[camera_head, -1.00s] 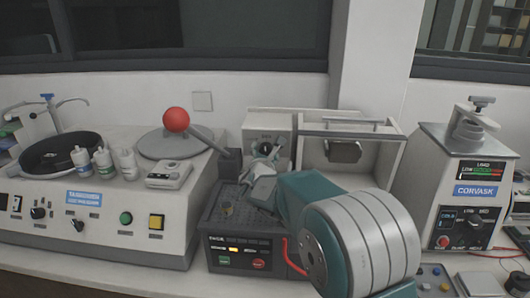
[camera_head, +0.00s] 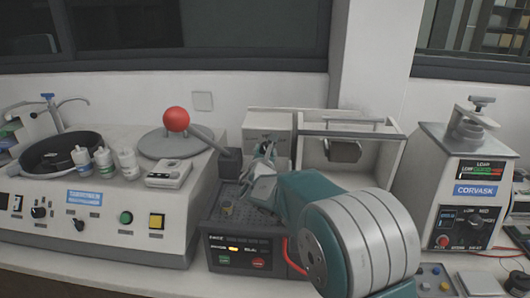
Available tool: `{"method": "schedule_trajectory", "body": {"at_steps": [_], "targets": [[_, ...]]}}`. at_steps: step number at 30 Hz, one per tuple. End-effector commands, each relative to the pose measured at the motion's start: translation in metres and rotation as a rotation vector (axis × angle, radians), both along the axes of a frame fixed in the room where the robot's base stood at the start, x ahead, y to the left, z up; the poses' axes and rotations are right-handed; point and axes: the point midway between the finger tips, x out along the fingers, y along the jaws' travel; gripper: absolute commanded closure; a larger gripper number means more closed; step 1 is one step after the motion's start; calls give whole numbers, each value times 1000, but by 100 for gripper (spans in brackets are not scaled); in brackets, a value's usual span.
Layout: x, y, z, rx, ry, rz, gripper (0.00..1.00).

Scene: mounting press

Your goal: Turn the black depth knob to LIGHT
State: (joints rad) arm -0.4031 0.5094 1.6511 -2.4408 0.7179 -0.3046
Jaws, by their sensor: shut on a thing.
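My gripper (camera_head: 265,150) is in front of the upright grey panel (camera_head: 266,122) of the middle machine. My teal and grey arm reaches up to it from the lower right. The fingers are small here and seem shut on the black depth knob, on the face of that panel. The knob itself is hidden behind the fingers, so its pointer cannot be read. No LIGHT mark can be read either.
A red ball-topped lever (camera_head: 176,119) stands left of the gripper. The grinder base (camera_head: 236,250) has lit buttons below. An open-fronted white housing (camera_head: 375,160) is close on the right. A CORVASK unit (camera_head: 470,180) stands further right.

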Motion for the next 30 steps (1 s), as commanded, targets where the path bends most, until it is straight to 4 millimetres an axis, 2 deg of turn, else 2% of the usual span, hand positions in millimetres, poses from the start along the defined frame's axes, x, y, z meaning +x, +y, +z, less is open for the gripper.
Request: {"method": "schedule_trajectory", "body": {"at_steps": [18,30], "targets": [[0,2,2,-561,15,2,94],[0,2,2,-786,22,3,94]]}}
